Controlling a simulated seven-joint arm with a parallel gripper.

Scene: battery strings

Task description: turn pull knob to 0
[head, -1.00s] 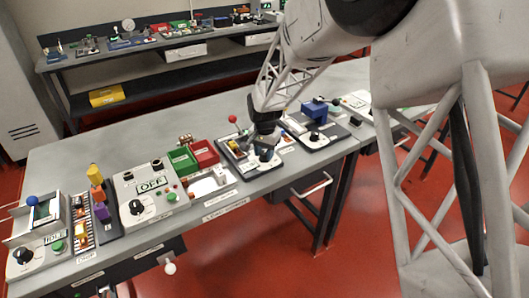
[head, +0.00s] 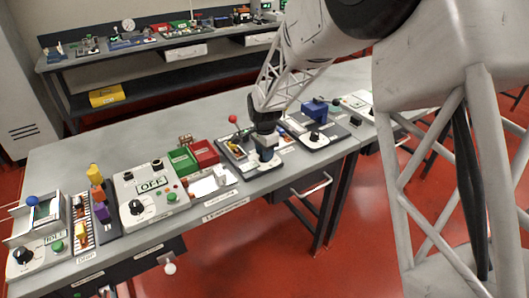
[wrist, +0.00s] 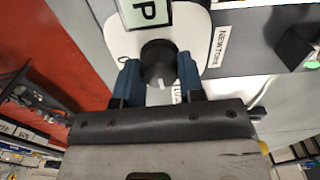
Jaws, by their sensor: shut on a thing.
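The pull knob (wrist: 158,58) is a round black dial with a white pointer mark, set on a rounded white panel (wrist: 195,48) in the wrist view. The pointer mark shows at the knob's side facing my gripper's palm. My gripper (wrist: 157,72) has its two blue fingers on either side of the knob, shut on it. A display (wrist: 145,10) with a letter P, cut off by the frame edge, sits beyond the knob. Scale numbers around the knob cannot be read.
The grey bench (head: 75,150) carries a white box with an OFF display (head: 151,184), green bin (head: 183,160) and red bin (head: 206,153) left of my gripper. A blue block device (head: 314,108) stands to the right. A red-ball lever (head: 233,119) stands close by.

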